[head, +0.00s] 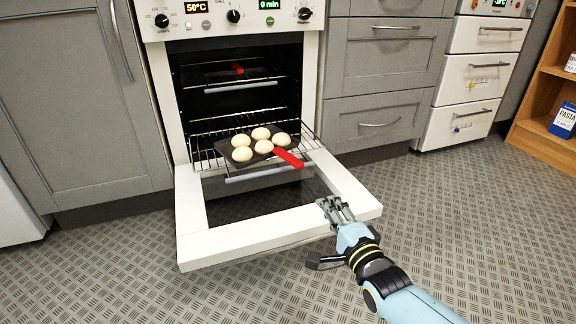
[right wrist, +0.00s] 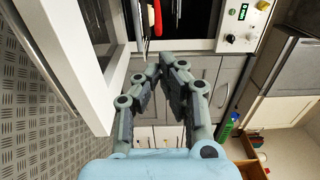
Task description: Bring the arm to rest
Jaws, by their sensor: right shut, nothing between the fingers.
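My right arm (head: 388,284) comes in from the lower right of the head view. My right gripper (head: 334,208) is in front of the open oven door (head: 330,225), by its right front corner. Its fingers also show in the right wrist view (right wrist: 165,68), shut with nothing between them. The fingertips look close to the door's edge; I cannot tell whether they touch. My left gripper is not in view.
The oven (head: 172,100) stands open with its door lowered. A dark tray (head: 226,146) with several pale dough balls and a red handle (head: 288,158) rests on the pulled-out rack (head: 200,141). Grey drawers (head: 378,119) stand right of it. The patterned floor (head: 465,220) is clear.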

